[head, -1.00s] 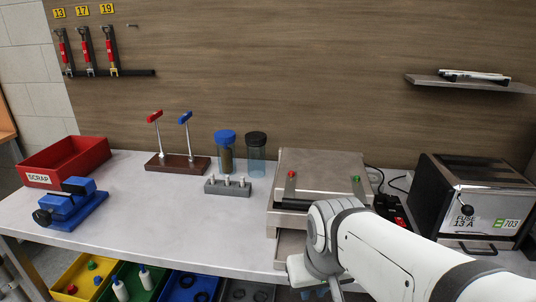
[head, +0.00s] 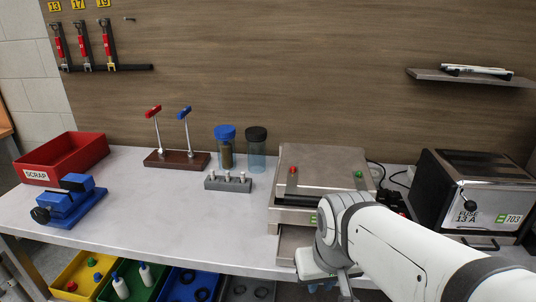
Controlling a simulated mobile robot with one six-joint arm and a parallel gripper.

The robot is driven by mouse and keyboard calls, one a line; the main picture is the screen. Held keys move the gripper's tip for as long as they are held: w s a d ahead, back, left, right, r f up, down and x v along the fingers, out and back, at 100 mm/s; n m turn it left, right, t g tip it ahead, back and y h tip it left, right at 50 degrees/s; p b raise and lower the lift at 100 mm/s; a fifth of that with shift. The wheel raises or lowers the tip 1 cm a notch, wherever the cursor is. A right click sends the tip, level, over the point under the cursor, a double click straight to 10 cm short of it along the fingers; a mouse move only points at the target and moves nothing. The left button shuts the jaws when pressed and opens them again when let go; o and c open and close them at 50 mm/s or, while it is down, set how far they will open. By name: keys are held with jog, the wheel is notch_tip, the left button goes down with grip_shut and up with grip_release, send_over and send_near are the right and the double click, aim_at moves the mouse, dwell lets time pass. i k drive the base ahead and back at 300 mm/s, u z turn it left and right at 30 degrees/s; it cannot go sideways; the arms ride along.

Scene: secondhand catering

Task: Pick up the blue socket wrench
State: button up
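The blue socket wrench (head: 185,124) has a blue T-handle on top of a thin metal shaft. It stands upright in the right part of a dark brown wooden stand (head: 170,159) on the grey bench. A matching red-handled wrench (head: 153,120) stands to its left in the same stand. My arm reaches in from the lower right. Its wrist is low at the bench's front edge, well to the right of and nearer than the stand.
Right of the stand are a jar with a blue lid (head: 225,147), a black-lidded jar (head: 256,150) and a grey block with pegs (head: 228,183). A blue vise (head: 72,203) and red scrap bin (head: 63,160) stand left. A metal press (head: 325,172) and toaster (head: 472,198) stand right.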

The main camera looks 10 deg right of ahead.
aim_at(183, 113)
jog(key=u, duration=0.35)
jog(key=k, duration=0.8)
jog(key=z, duration=1.3)
jog(key=k, duration=0.25)
jog(key=u, duration=2.6)
jog(key=i, duration=1.65)
jog(key=z, duration=0.6)
jog(key=i, duration=1.1)
jog(key=z, duration=0.9)
jog(key=k, duration=0.7)
jog(key=z, duration=0.4)
jog(key=i, duration=0.15)
jog(key=u, duration=0.2)
